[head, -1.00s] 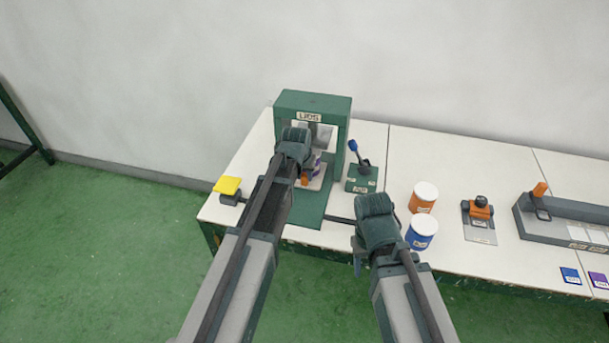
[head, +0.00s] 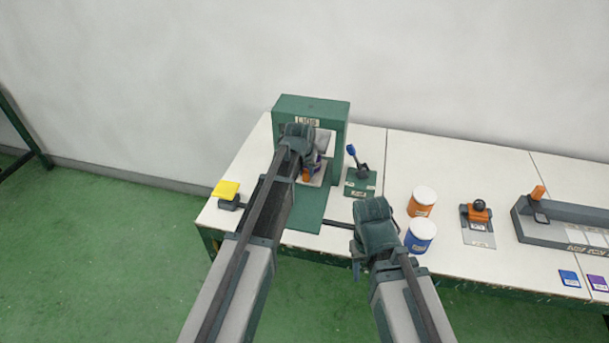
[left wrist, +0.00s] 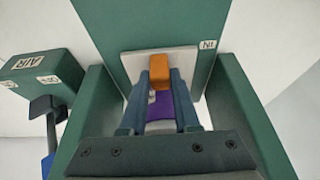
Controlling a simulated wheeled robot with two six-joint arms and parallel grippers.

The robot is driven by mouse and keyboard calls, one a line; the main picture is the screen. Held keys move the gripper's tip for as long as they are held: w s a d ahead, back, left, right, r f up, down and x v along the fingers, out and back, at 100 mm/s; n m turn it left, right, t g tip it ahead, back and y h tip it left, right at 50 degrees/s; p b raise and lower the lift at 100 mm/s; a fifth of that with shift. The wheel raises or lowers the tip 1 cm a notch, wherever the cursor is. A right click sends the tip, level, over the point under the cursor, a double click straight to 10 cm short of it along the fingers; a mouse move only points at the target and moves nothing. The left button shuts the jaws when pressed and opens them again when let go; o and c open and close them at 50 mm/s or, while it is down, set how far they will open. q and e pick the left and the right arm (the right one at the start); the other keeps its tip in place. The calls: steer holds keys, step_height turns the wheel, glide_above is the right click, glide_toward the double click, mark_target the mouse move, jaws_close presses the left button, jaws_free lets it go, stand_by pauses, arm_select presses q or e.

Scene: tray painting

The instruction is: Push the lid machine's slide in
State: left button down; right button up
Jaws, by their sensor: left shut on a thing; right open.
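The lid machine (head: 312,105) is a green frame with a base plate (head: 303,217) jutting forward. Its slide is a light grey plate (head: 317,181) with an orange handle (head: 305,176). The slide also shows in the left wrist view (left wrist: 188,62), with its handle (left wrist: 159,70) between my fingertips. My left gripper (left wrist: 156,85) is shut on this handle. A purple-labelled object (left wrist: 183,106), probably a can, sits just behind the handle, mostly hidden by my gripper and wrist. My right gripper (head: 358,268) is open and empty in front of the table's edge.
A green box with a blue-knobbed lever (head: 361,183) stands right of the machine. A yellow-topped pedal (head: 227,191) is at its left. An orange can (head: 421,202) and a blue can (head: 420,237) stand near my right arm.

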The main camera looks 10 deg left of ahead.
arm_select(q)
steer(key=shift+w, duration=0.2)
steer(key=c, duration=0.6)
jaws_free()
steer(key=shift+c, duration=0.2)
steer(key=shift+r, duration=0.15)
steer(key=p+v, duration=1.2)
steer(key=v, duration=0.1)
steer(key=shift+s+r+p, duration=0.2)
steer(key=shift+p, duration=0.15)
steer(key=s+d+m+g, duration=0.1)
steer(key=s+d, duration=0.2)
steer(key=s, duration=0.5)
steer(key=s+d+f+m+g+y, duration=0.1)
steer(key=s+d+g, duration=0.1)
steer(key=s, duration=0.7)
steer(key=s+d+m+g, duration=0.1)
steer(key=s+d, duration=0.4)
steer(key=s, duration=0.4)
steer(key=shift+s+f+g+y, duration=0.2)
steer(key=shift+f+g+y, duration=0.1)
steer(key=shift+g, duration=0.1)
